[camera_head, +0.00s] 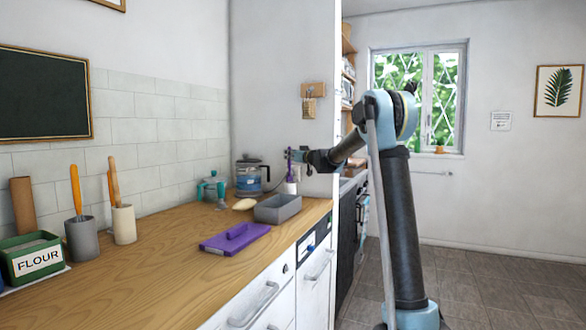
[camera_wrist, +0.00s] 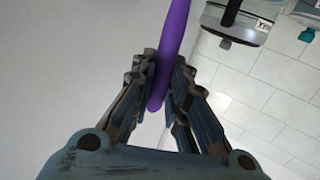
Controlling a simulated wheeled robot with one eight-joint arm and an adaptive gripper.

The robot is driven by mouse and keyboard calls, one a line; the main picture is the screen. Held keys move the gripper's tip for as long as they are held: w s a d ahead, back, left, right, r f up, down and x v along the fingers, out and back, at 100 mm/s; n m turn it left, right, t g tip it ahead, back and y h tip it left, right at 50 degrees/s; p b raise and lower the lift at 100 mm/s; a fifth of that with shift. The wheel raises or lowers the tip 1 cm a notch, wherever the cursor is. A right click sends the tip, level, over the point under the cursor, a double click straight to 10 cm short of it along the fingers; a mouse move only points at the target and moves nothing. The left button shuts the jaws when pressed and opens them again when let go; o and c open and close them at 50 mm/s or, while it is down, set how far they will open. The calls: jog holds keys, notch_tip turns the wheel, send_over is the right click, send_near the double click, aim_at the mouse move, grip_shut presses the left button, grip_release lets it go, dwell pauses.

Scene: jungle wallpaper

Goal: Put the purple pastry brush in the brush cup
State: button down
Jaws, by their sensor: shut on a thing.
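My gripper (camera_head: 294,157) is at the far end of the counter, above its surface, in the head view. It is shut on the purple pastry brush (camera_head: 290,165), which stands roughly upright. In the wrist view the purple handle (camera_wrist: 173,45) runs between the fingers (camera_wrist: 163,85). A small whitish part (camera_head: 291,187) is directly below the purple handle; I cannot tell whether it is bristles or a cup. A grey cup (camera_head: 81,240) and a cream cup (camera_head: 124,224) stand at the left, each holding utensils. I cannot tell which is the brush cup.
A grey tray (camera_head: 268,213), a purple board with a raised handle (camera_head: 222,247), a teal pot (camera_head: 207,190) and a kettle (camera_head: 250,182) are on the wooden counter (camera_head: 150,285). A green flour box (camera_head: 33,258) is at the left. The counter's front middle is clear.

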aim_at(290, 163)
jog(key=shift+f, duration=2.35)
jog(key=c, duration=1.6)
grip_release()
jog(key=shift+d, duration=0.1)
jog(key=v, duration=1.2)
jog(key=shift+s, duration=0.1)
